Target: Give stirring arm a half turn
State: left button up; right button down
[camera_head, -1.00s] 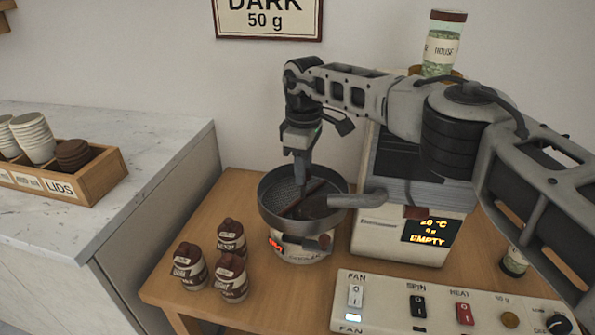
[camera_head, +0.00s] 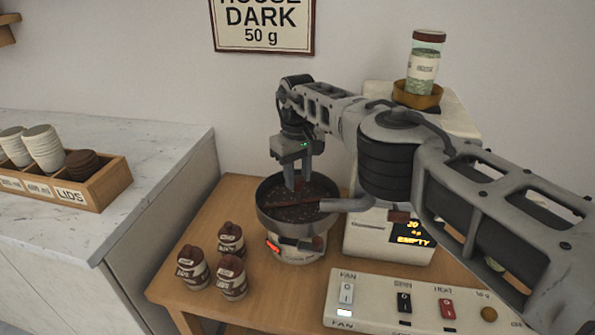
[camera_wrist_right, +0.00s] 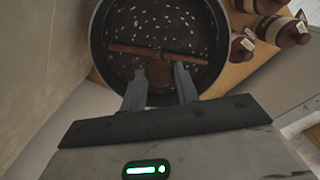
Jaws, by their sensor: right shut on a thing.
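The stirring arm is a dark red bar (camera_head: 283,204) lying across the inside of a round dark pan (camera_head: 262,217) on a small cooler base. In the right wrist view, the bar (camera_wrist_right: 128,48) spans the pan, with a brown hub (camera_wrist_right: 158,74) at its middle. My right gripper (camera_head: 299,187) points down into the pan. Its fingers (camera_wrist_right: 160,84) stand on both sides of the hub and are shut on it. Brown contents with pale flecks cover the pan floor. My left gripper is not in view.
The roaster (camera_head: 375,243) with a spout stands right of the pan, its display reading EMPTY. Several brown-capped bottles (camera_head: 231,277) stand front left of the pan. A switch panel (camera_head: 375,318) is in front. A lid box (camera_head: 110,185) sits on the left counter.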

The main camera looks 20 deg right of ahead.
dwell(0.4)
jog(key=c, duration=1.1)
grip_release()
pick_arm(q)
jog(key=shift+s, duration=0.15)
pick_arm(e)
jog(key=shift+o, duration=0.2)
notch_tip(320, 180, up, 5)
jog(key=p, duration=0.4)
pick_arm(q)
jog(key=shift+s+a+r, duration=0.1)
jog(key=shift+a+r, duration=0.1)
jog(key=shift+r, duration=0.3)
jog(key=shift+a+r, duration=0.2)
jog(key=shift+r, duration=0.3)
pick_arm(e)
notch_tip(320, 180, up, 11)
